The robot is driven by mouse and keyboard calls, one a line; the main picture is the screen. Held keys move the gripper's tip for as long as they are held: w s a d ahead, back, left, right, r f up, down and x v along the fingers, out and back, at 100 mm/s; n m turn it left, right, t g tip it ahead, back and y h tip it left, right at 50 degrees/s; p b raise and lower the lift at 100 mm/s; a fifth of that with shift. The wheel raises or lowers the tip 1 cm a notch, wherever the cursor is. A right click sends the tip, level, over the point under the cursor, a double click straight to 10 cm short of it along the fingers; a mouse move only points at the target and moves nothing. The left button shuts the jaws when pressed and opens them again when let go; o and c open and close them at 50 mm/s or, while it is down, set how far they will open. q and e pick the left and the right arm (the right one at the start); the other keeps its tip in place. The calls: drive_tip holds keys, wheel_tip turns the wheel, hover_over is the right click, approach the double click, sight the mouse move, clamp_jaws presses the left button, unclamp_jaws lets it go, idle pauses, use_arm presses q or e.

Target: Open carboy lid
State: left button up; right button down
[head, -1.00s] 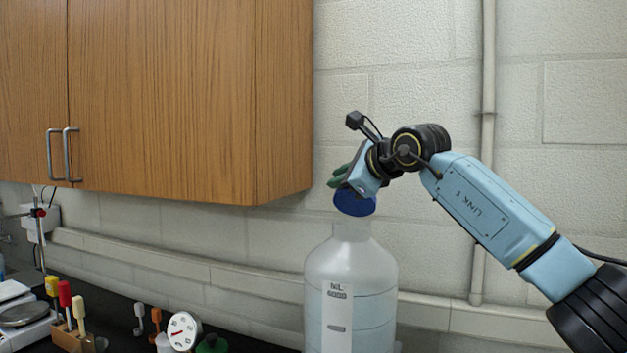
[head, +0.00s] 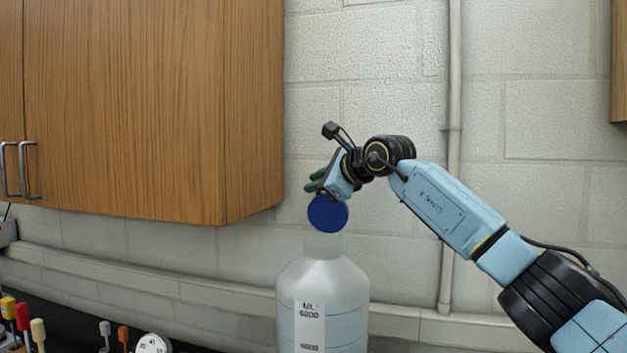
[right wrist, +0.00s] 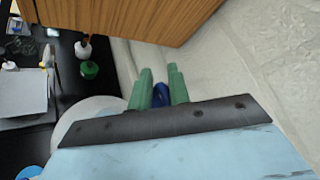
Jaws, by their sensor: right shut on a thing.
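The carboy (head: 345,300) is a translucent white bottle with a scale label, upright on the dark bench in the head view. Its neck (head: 322,246) is bare at the top. The blue lid (head: 328,213) is tilted on its side, its round face to the camera, just above the neck and apart from it. My right gripper (head: 315,184) is shut on the lid; its green fingers also show in the right wrist view (right wrist: 160,92) with a bit of blue between them. The contact itself is partly hidden. My left gripper is not in view.
A wooden wall cabinet (head: 150,100) hangs at left, its lower corner near my right gripper. A vertical pipe (head: 452,150) runs down the wall at right. Small coloured-handled tools (head: 23,318) stand at lower left. The air between gripper and pipe holds my right arm.

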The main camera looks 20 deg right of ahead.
drive_tip(key=shift+w+d+f, duration=0.1)
drive_tip(key=shift+d+f, duration=0.2)
drive_tip(key=shift+d, duration=0.05)
drive_tip(key=c, duration=1.6)
unclamp_jaws()
drive_tip(key=shift+o, duration=0.8)
drive_tip(key=shift+w+d+f, duration=0.1)
drive_tip(key=shift+w+d, duration=0.05)
drive_tip(key=shift+d, duration=0.1)
drive_tip(key=shift+a, duration=0.2)
drive_tip(key=shift+s+r, duration=0.2)
drive_tip(key=shift+s, duration=0.1)
drive_tip(key=b+v, duration=0.5)
drive_tip(key=v, duration=0.8)
drive_tip(key=shift+d, duration=0.15)
drive_tip(key=shift+f, duration=0.1)
